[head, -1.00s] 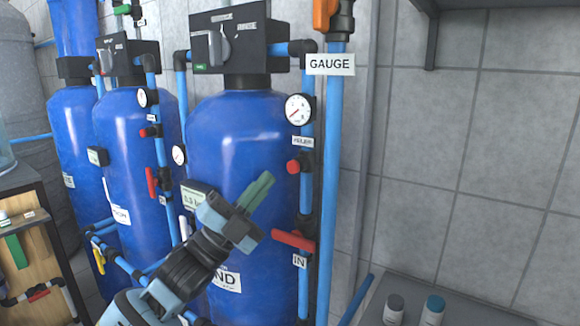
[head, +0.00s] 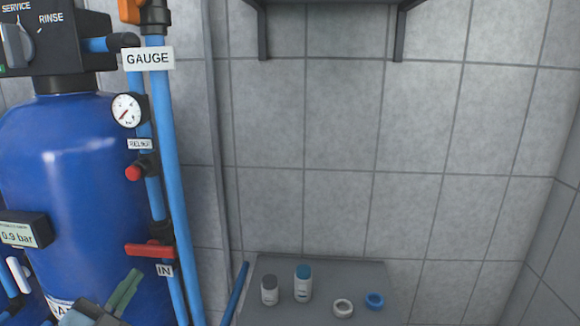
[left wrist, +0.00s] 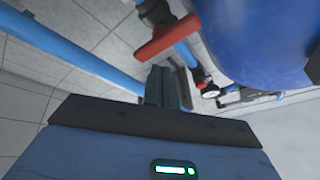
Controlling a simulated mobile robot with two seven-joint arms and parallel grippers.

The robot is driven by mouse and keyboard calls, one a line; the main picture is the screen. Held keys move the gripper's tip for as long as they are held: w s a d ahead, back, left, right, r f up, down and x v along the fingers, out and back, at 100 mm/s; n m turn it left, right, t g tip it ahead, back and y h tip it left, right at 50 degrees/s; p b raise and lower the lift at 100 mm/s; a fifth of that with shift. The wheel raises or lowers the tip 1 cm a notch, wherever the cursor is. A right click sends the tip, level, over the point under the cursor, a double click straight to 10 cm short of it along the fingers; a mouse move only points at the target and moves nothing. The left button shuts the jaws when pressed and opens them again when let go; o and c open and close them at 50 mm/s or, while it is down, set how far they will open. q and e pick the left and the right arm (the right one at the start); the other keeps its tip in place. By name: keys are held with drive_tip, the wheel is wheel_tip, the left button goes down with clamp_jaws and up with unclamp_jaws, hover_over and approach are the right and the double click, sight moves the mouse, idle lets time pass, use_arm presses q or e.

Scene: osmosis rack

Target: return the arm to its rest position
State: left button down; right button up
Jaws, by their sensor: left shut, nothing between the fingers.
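My left gripper (head: 125,292) shows at the lower left of the head view, with its green fingers shut together and nothing between them. It is in front of the large blue tank (head: 75,190), just below and left of the red valve handle (head: 150,250) by the IN label. It does not appear to touch the handle. In the left wrist view the shut fingers (left wrist: 164,88) point toward the pipes, and the red handle (left wrist: 168,38) shows beyond them. Most of my left arm is outside the head view. My right gripper is not in view.
A vertical blue pipe (head: 168,180) with a GAUGE label stands right of the tank. A low grey table (head: 335,273) holds two bottles, a white ring (head: 343,308) and a blue ring (head: 375,300). A shelf bracket (head: 400,30) is above. The tiled wall between is clear.

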use_arm(q)
drive_tip(key=s+d+f+n+g+y, duration=0.1)
drive_tip(key=s+f+n+g, duration=0.15)
drive_tip(key=f, duration=0.65)
drive_tip(key=s+d+f+n+g+y, duration=0.1)
drive_tip(key=s+f+n+g+y, duration=0.15)
drive_tip(key=f, duration=0.55)
drive_tip(key=s+d+f+n+g, duration=0.3)
drive_tip(key=s+f, duration=0.8)
drive_tip(key=s+d+f+n+g, duration=0.3)
drive_tip(key=s+d+f+g, duration=0.1)
drive_tip(key=s+f, duration=0.7)
drive_tip(key=shift+s+f, duration=0.15)
drive_tip(key=shift+s, duration=0.55)
drive_tip(key=shift+y, duration=0.25)
